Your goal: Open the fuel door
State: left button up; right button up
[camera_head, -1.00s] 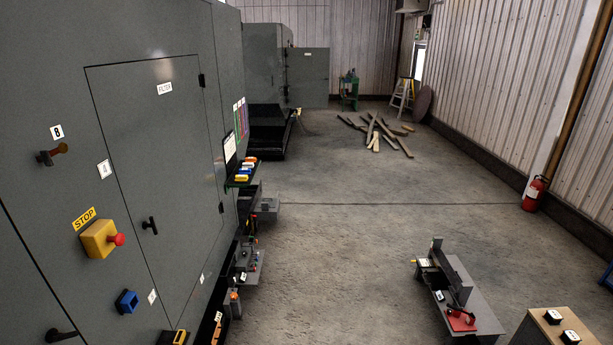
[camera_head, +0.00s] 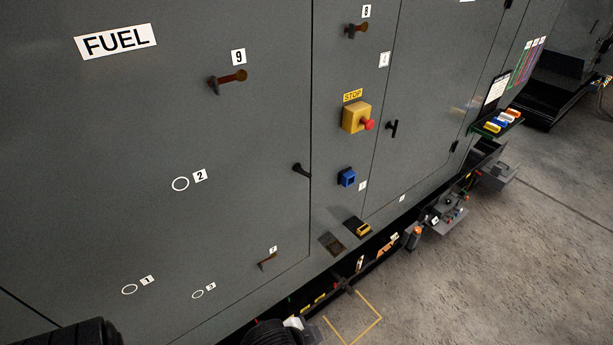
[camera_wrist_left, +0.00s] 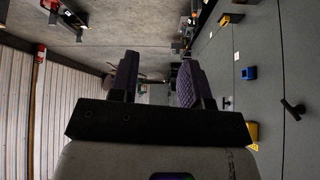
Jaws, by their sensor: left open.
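The fuel door (camera_head: 150,120) is a large grey panel labelled FUEL, lying flush with the enclosure in the head view. Its black handle (camera_head: 301,170) sits near the door's right edge, beside the vertical seam. The same handle shows at the right of the left wrist view (camera_wrist_left: 292,108). My left gripper (camera_wrist_left: 160,70) is open, with two ribbed dark fingers apart and nothing visible between them. In that view the handle is off to the right of the fingers, apart from them. My right gripper is not in view.
A yellow stop box (camera_head: 357,118) with a red button and a blue box (camera_head: 347,178) are right of the fuel door. A knob by label 9 (camera_head: 228,82) sticks out from the door. A low ledge with small items runs along the base. Concrete floor (camera_head: 500,260) is open at right.

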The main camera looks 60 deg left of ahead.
pick_arm(q)
jog(key=w+a+r+n+t+y+b, duration=0.1)
jog(key=w+a+r+t+b, duration=0.1)
jog(key=w, duration=0.5)
jog(key=w+a+r+n+t+b, duration=0.1)
jog(key=w+a+r+b, duration=0.2)
jog(key=w, duration=0.3)
jog(key=m+g+y+b, duration=0.45)
jog(key=m+y, duration=0.75)
jog(key=y, duration=0.5)
send_near(302, 173)
jog(key=shift+g, duration=0.35)
jog(key=p+x, duration=0.3)
jog(key=x, duration=0.6)
jog(key=shift+w+a+r, duration=0.1)
jog(key=shift+w+r, duration=0.05)
jog(key=shift+x, duration=0.8)
